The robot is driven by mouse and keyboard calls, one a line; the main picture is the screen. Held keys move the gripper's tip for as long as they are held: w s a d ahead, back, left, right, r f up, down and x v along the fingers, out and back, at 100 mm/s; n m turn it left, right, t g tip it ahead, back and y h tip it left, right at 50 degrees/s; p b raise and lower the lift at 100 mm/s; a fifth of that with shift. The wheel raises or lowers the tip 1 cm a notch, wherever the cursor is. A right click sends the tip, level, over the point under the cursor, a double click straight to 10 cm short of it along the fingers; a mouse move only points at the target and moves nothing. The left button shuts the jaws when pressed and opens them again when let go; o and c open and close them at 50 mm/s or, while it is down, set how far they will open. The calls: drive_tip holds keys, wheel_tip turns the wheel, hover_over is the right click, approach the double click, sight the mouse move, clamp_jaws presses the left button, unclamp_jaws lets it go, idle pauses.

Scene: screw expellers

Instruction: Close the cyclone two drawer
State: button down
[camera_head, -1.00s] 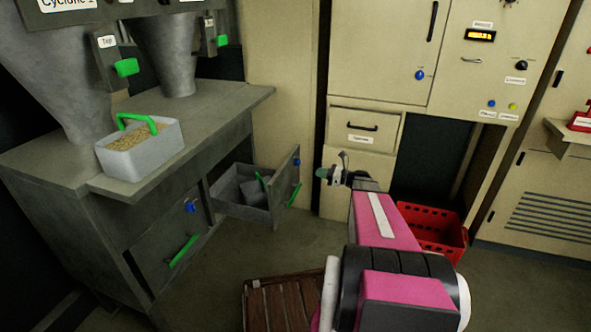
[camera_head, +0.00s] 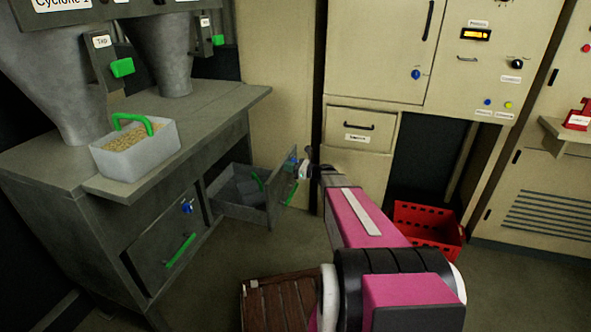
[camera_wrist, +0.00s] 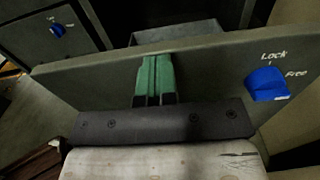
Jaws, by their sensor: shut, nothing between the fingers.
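The open drawer (camera_head: 240,212) sticks out from the right part of the grey cabinet, with its grey front panel (camera_head: 276,190) facing my arm. In the wrist view my green fingertips (camera_wrist: 153,78) are pressed together and empty, right against or just before the panel (camera_wrist: 205,72); exact contact is unclear. A blue knob (camera_wrist: 267,84) marked Lock and Free sits to their right. The drawer's own handle is mostly hidden.
A shut drawer (camera_head: 160,237) with a green handle is to the left. A white box of grain (camera_head: 137,157) stands on the cabinet top. A red crate (camera_head: 428,232) and a brown slatted wooden object (camera_head: 283,300) are on the floor.

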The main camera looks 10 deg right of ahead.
drive_tip(key=shift+w+a, duration=0.1)
drive_tip(key=shift+a, duration=0.05)
drive_tip(key=x, duration=2.5)
